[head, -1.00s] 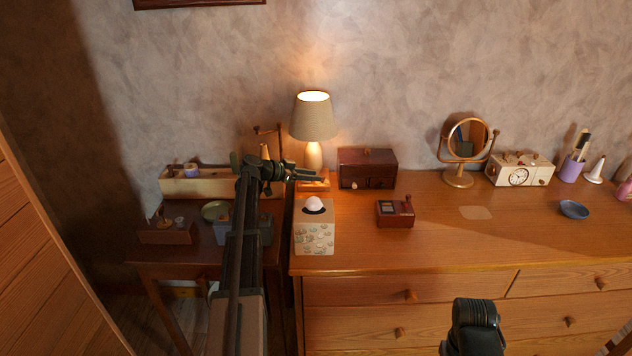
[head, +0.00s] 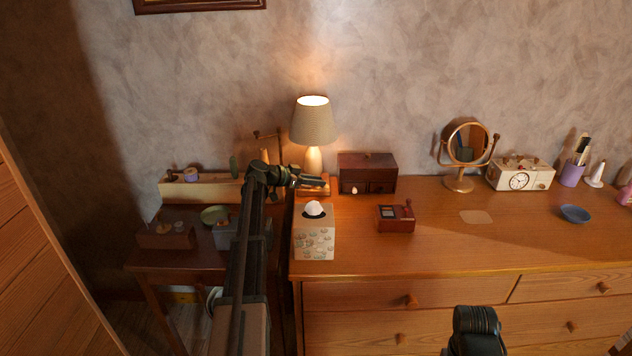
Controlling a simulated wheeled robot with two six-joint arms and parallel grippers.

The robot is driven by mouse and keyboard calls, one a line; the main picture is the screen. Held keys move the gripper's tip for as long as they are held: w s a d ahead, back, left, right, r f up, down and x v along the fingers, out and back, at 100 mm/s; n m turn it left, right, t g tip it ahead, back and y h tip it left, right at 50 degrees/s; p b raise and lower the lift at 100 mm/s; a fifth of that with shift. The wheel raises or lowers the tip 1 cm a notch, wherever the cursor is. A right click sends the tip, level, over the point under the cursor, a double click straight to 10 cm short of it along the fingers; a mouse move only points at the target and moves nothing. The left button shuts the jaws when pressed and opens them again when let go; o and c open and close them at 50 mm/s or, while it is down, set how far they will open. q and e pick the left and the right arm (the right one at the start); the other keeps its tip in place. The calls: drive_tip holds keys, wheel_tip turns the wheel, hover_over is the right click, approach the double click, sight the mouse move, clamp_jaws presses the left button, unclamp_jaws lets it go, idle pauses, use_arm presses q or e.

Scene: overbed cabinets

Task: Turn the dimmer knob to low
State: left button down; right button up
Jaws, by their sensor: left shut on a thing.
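The table lamp (head: 314,122) is lit, with a beige shade and a pale body on a wooden base (head: 318,192) at the back left of the dresser. My left gripper (head: 318,183) reaches in from the left, with its fingers at the front of the lamp base. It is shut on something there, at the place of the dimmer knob. The fingers cover the knob, so its setting cannot be read. Part of my right arm shows at the bottom right, but its gripper does not.
A tissue box (head: 314,240) stands just in front of the lamp base. A dark wooden box (head: 367,174) stands to its right, with a small red-brown box (head: 396,219) nearer the front. A round mirror (head: 465,150) is further right. The dresser's front middle is clear.

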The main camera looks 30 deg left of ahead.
use_arm(q)
drive_tip(key=shift+s+d, duration=0.1)
drive_tip(key=n+y, duration=0.1)
drive_tip(key=n+t+y, duration=0.1)
drive_tip(key=shift+s+d+n+y, duration=0.2)
drive_tip(key=shift+d+n+y, duration=0.1)
drive_tip(key=shift+d+y, duration=0.1)
drive_tip(key=shift+d+n+t+y, duration=0.15)
drive_tip(key=shift+n+t+y, duration=0.45)
drive_tip(key=shift+n+y, duration=1.25)
drive_tip(key=shift+y, duration=0.35)
drive_tip(key=c, duration=1)
unclamp_jaws()
drive_tip(key=p+v, duration=0.5)
drive_tip(key=v, duration=0.8)
drive_tip(key=shift+s+r, duration=0.2)
drive_tip(key=shift+s, duration=0.05)
